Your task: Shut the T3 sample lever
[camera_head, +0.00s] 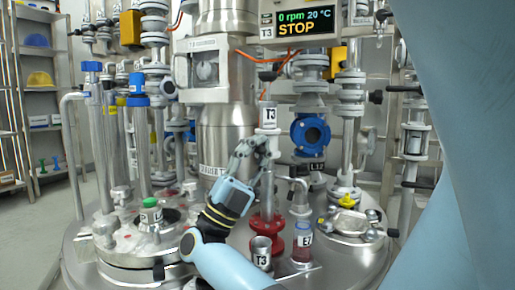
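A white block labelled T3 (269,116) sits on an upright grey sample stem (267,185) in the middle of the view. The stem rises from a red flanged fitting (267,228) on the steel vessel top. My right gripper (260,147) reaches up from below, its grey fingers at the stem just under the T3 block. The fingers overlap the stem, so I cannot tell whether they touch it or grip anything. The lever itself is not clearly distinguishable behind the fingers. A small steel cup labelled T3 (261,258) stands below the red fitting. My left gripper is not in view.
A display (299,23) reads 0 rpm, 20 °C, STOP. A bottle labelled E7 (302,243) stands right of the cup. A green-capped bottle (150,212) is at left. Pipes and valves crowd the vessel top (335,270). My blue arm fills the right side.

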